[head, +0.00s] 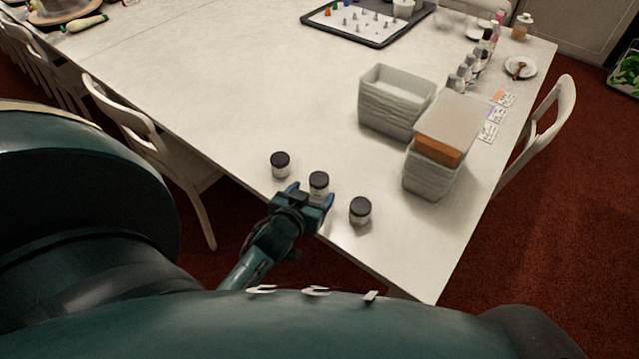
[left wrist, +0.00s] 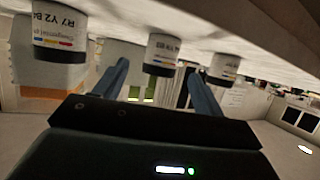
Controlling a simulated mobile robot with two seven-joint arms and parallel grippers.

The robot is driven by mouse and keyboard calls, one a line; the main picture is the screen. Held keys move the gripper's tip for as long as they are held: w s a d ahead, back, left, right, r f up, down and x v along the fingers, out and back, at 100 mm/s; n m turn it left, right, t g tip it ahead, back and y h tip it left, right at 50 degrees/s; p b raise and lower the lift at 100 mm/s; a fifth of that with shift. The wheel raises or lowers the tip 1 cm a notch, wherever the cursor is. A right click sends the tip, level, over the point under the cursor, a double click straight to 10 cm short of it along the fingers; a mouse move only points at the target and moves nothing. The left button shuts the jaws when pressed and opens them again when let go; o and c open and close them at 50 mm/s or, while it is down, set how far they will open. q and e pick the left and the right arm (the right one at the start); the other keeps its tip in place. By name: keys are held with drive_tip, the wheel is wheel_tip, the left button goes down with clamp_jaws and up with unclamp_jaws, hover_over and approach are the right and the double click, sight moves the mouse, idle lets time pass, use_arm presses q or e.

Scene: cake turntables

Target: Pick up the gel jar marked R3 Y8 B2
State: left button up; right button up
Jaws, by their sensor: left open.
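Three small jars with black lids stand in a row near the table's front edge. My left gripper (head: 311,195) is open at the middle jar (head: 319,182), with a finger to each side; I cannot tell how far it reaches around it. In the left wrist view, the middle jar (left wrist: 162,50) shows between the fingertips (left wrist: 160,70), its label only partly legible. The jar at the right (head: 360,211) shows at the left of the wrist view (left wrist: 60,35), marked R7 Y2 and a cut-off B. The third jar (head: 280,164) has an unreadable label in the wrist view (left wrist: 223,67). My right gripper is out of view.
Small cards (head: 490,131), bottles (head: 466,76) and a plate (head: 529,66) lie along the right edge. A tray (head: 322,18) is at the back. The table's middle is clear.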

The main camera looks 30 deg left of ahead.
sight(319, 184)
use_arm(q)
drive_tip(key=shift+x, duration=3)
drive_tip(key=shift+s, duration=0.1)
drive_tip(key=shift+c, duration=0.4)
drive_tip(key=c, duration=1)
